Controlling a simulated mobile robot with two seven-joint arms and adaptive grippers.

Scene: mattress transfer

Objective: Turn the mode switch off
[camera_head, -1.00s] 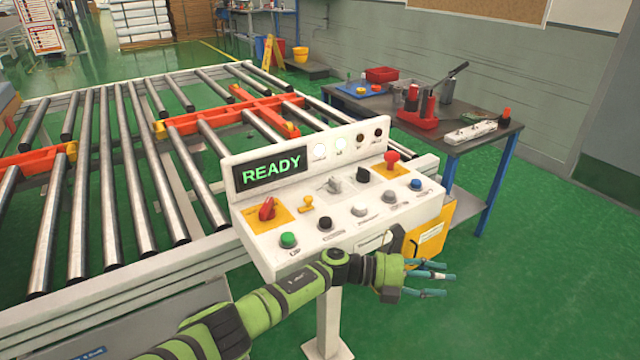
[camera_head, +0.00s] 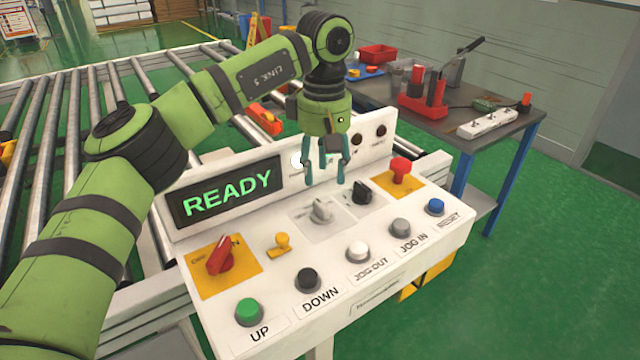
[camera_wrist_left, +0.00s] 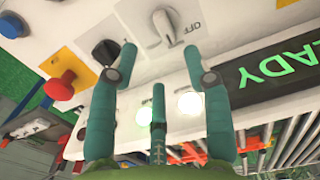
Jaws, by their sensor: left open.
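The white control panel (camera_head: 405,260) stands in front of me. A light grey lever switch (camera_head: 321,210) sits mid-panel on a grey plate; the wrist view shows this lever (camera_wrist_left: 164,28) with OFF printed beside it. No label naming it the mode switch is readable. A black knob (camera_head: 363,192) is to its right, also in the wrist view (camera_wrist_left: 106,52). My left gripper (camera_head: 325,182) points down just above and behind the lever, its fingers open, apart and empty. In the wrist view the open fingertips (camera_wrist_left: 158,65) are spread below the lever, apart from it. My right gripper is not in view.
A red rotary switch (camera_head: 219,256), a yellow toggle (camera_head: 282,243), a red mushroom button (camera_head: 400,170) and several push buttons crowd the panel. A lit READY display (camera_head: 228,192) stands behind. A roller conveyor (camera_head: 75,150) lies behind left, a work table (camera_head: 450,135) right.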

